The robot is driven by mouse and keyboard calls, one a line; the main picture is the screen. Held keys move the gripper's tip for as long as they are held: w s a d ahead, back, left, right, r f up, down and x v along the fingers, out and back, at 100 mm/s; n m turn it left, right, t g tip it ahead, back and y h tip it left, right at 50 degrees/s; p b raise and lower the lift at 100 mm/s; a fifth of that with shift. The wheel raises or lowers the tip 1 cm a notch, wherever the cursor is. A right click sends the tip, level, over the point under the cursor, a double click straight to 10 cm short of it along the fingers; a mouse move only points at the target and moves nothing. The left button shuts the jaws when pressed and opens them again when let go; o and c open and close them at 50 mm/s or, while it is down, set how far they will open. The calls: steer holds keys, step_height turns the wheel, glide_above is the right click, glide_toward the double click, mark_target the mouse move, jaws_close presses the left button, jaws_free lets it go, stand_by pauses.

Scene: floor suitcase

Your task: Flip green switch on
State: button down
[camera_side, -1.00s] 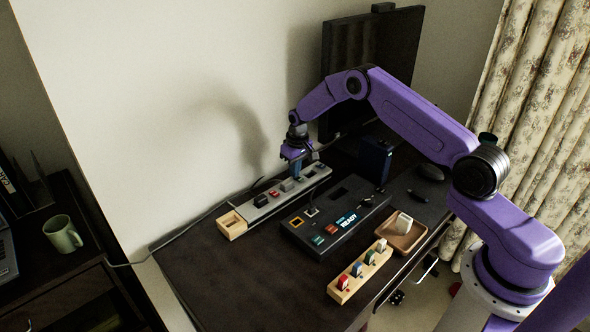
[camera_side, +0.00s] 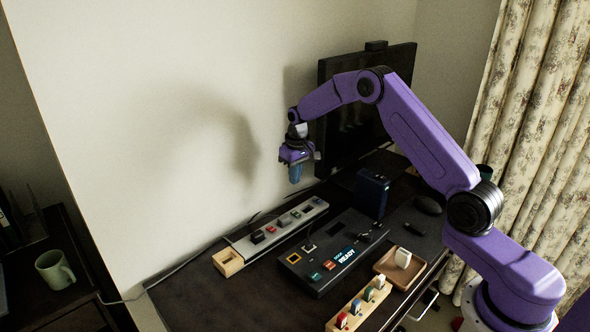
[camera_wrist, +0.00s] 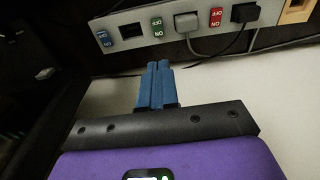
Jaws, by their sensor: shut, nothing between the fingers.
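The green switch (camera_wrist: 157,26) sits on a grey power strip (camera_wrist: 173,42) in the wrist view, between an empty dark socket and a grey plug. It carries OFF and ON marks, but I cannot tell which side is pressed. A blue switch (camera_wrist: 103,38) and a red switch (camera_wrist: 215,17) are on the same strip. My gripper (camera_side: 295,173) hangs above the strip in the side view, clear of it. Its blue fingers (camera_wrist: 160,68) are shut together and empty, pointing towards the strip near the green switch.
A black control box (camera_side: 315,283) marked READY lies in front of the strip. A wooden block (camera_side: 360,305) with coloured pieces and a wooden tray (camera_side: 387,268) are nearer the front. A dark monitor (camera_side: 350,135) and dark blue box (camera_side: 371,193) stand behind. The wall is close behind the strip.

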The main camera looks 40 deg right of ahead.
steer(key=c, duration=1.8)
jaws_free()
steer(key=shift+r, duration=0.9)
steer(key=o, duration=0.5)
steer(key=shift+s+r, duration=0.1)
steer(key=shift+r, duration=0.1)
steer(key=t, duration=0.3)
glide_toward(298, 215)
steer(key=shift+t, duration=0.3)
steer(key=x, duration=0.7)
steer(key=shift+s+f, duration=0.2)
steer(key=shift+f, duration=0.05)
jaws_close()
